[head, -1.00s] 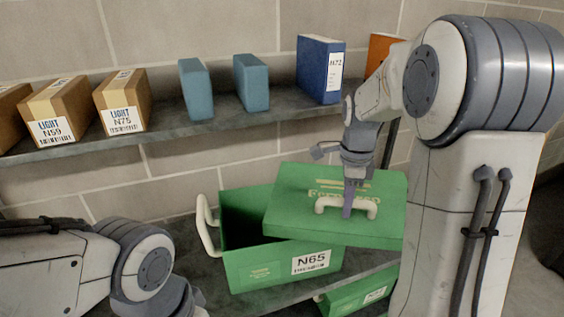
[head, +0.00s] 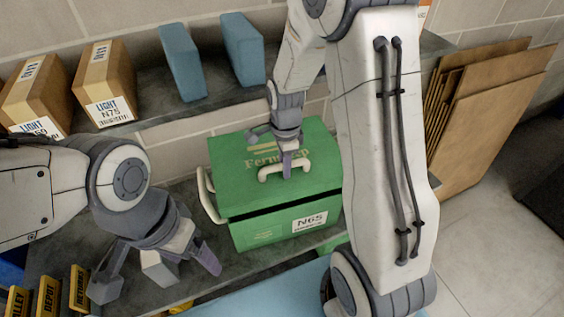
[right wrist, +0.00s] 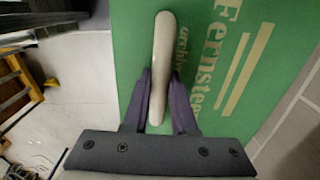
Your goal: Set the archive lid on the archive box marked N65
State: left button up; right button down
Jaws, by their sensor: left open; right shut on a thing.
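The green archive box marked N65 (head: 262,233) stands on the lower shelf, with a cream handle on its left end. The green archive lid (head: 232,165) is over the box and lined up with it. A dark gap shows between the lid's front edge and the box's front wall. My right gripper (head: 286,172) is shut on the lid's cream handle; the right wrist view shows its fingers on both sides of this handle (right wrist: 161,60). My left gripper (head: 155,284) is open and empty, left of the box.
Cartons (head: 105,85) and blue binders (head: 182,62) stand on the upper shelf behind. Flat cardboard sheets (head: 490,110) lean at the right. Part of another green box shows below the shelf.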

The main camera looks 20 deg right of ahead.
jog(key=shift+d+f+b, duration=0.1)
jog(key=shift+f+b, duration=1.6)
jog(key=shift+f, duration=0.45)
jog(key=shift+f+b, duration=1.5)
jog(key=shift+f, duration=0.65)
jog(key=c, duration=0.6)
grip_release()
jog(key=shift+c, duration=0.2)
notch_tip(320, 180, up, 10)
jog(key=shift+s+r+b, duration=0.1)
jog(key=shift+r+b, duration=0.15)
jog(key=shift+b, duration=0.55)
